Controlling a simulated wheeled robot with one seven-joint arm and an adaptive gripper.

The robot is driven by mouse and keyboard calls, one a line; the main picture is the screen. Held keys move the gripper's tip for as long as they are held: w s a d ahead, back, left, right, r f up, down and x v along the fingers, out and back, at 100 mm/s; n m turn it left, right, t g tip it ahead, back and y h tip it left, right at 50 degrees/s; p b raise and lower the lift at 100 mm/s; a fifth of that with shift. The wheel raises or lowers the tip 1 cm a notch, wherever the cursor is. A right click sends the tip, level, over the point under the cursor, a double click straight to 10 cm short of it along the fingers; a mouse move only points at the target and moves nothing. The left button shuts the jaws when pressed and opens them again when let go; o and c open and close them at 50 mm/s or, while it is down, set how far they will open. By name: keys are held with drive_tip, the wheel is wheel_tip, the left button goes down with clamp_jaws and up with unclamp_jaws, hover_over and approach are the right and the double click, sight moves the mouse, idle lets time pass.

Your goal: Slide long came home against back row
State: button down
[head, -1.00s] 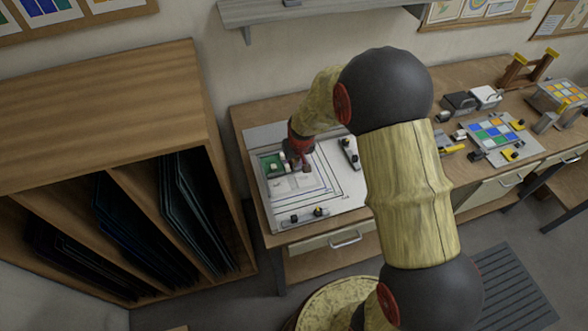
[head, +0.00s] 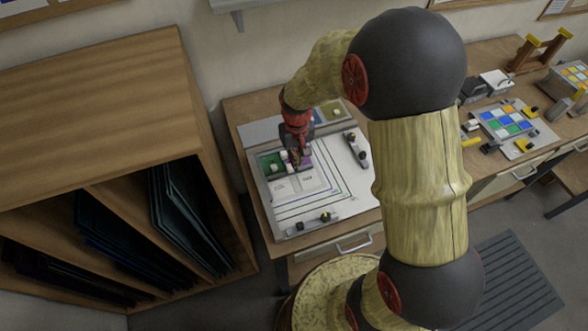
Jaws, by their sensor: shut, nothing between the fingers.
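My gripper (head: 297,162) is shut and empty. It points down over the back part of the white work board (head: 346,190), close to the back row of glass. In that row, a green piece (head: 269,161) is at the left and a purple piece (head: 306,158) is at the right, partly behind my gripper. A thin grey strip (head: 284,174), perhaps the long came, runs along the front of the row. My gripper partly covers it, so I cannot tell whether it touches the glass or my fingers.
A wooden rack (head: 100,90) rises at left. A bench with a coloured glass panel (head: 503,120) is at right. Pale rectangles lie on the board's front middle.

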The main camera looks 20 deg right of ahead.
sight(294, 176)
wheel_tip(294, 176, down, 10)
drive_tip(key=shift+r+b, duration=0.1)
drive_tip(key=shift+b, duration=0.3)
drive_tip(key=shift+w, duration=0.1)
drive_tip(key=shift+w, duration=1.1)
